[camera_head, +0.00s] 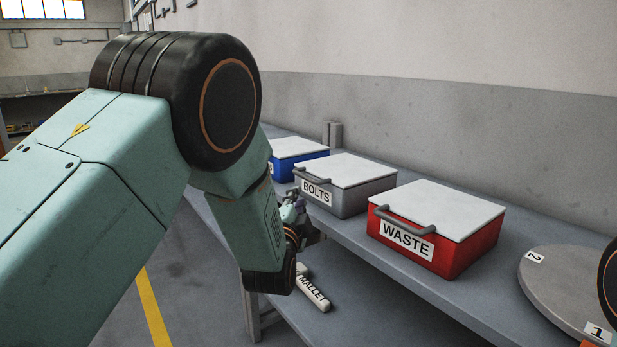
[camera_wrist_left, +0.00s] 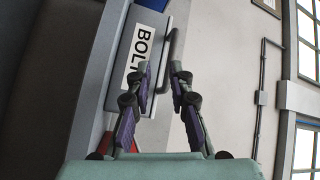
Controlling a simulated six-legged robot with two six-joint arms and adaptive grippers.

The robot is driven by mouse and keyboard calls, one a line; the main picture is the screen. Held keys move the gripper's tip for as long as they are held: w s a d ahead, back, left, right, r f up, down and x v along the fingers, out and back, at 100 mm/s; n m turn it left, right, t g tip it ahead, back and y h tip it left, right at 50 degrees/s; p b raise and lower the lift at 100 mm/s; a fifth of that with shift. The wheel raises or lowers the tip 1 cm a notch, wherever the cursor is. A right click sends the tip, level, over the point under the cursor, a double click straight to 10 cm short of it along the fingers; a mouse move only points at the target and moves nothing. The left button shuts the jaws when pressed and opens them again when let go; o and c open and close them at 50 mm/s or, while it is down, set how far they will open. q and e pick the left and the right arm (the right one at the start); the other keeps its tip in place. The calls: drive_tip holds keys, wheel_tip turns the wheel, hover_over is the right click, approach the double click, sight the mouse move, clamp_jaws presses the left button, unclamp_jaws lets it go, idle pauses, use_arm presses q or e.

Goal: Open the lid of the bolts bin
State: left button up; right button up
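The grey bolts bin (camera_head: 349,200) stands on the bench in the head view, its white lid (camera_head: 345,169) shut. Its BOLTS label faces front. In the left wrist view the bin (camera_wrist_left: 121,50) appears turned on its side, with its grey bar handle (camera_wrist_left: 174,45) ahead of the fingers. My left gripper (camera_head: 295,210) is close in front of the bin's left front. In the left wrist view my left gripper (camera_wrist_left: 161,68) is open, its fingertips apart around the line of the handle's lower end. I cannot tell whether they touch it. My right gripper is not in view.
A red waste bin (camera_head: 463,254) stands right of the bolts bin, and a blue bin (camera_head: 318,155) to its left. A round grey turntable (camera_head: 560,296) is at the right. The wall is behind the bins.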

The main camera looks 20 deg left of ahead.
sight(304, 178)
use_arm(q)
drive_tip(key=shift+w+a+r+m+t+b, duration=0.15)
drive_tip(key=shift+w+r+m+b, duration=0.25)
drive_tip(key=shift+w, duration=0.95)
drive_tip(key=shift+w+r+m+t+b, duration=0.1)
drive_tip(key=shift+w+r+m+b, duration=0.25)
drive_tip(key=shift+w, duration=1)
drive_tip(key=shift+w+a+r+m+t+b, duration=0.2)
drive_tip(key=shift+w+r+m, duration=0.3)
drive_tip(key=shift+w, duration=0.85)
drive_tip(key=shift+c, duration=0.5)
clamp_jaws()
drive_tip(key=shift+r, duration=0.1)
